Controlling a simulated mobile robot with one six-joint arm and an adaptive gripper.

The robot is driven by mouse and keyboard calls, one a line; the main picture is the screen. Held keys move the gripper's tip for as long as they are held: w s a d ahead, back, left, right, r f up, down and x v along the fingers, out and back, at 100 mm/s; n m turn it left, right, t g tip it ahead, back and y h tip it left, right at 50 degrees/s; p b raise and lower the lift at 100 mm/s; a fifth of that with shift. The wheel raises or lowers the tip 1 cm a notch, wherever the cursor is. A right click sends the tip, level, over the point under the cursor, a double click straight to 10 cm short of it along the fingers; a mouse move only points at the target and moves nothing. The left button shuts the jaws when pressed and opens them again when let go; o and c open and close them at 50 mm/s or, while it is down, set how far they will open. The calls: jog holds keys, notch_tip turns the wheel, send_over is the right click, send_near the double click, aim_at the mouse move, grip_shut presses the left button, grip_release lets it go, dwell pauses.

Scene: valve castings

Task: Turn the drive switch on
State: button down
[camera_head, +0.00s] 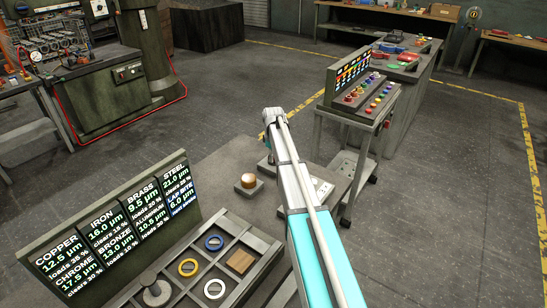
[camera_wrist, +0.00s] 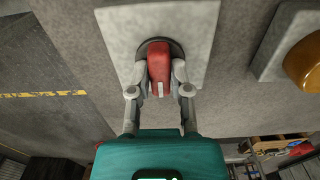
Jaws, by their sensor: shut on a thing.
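The drive switch is a red knob (camera_wrist: 158,58) on a dark round base in a pale grey plate (camera_wrist: 205,30), in the upper middle of the wrist view. A white mark shows at the knob's near end, which points towards my gripper's body. My gripper (camera_wrist: 160,78) is shut on the knob, with one grey finger on each side. Whether this position is on or off cannot be told. In the head view my arm hides the knob and most of my gripper.
An amber dome (camera_wrist: 305,62) on a grey block is close by on the right; it also shows in the head view (camera_head: 249,180). A compartment tray (camera_head: 236,236) with rings and a lit panel (camera_head: 115,228) stand at the front left. A button console (camera_head: 352,85) stands behind my arm.

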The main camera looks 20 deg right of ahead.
jog(key=m, duration=1.3)
jog(key=shift+m, duration=2.5)
jog(key=c, duration=0.6)
grip_release()
jog(key=shift+o, duration=0.2)
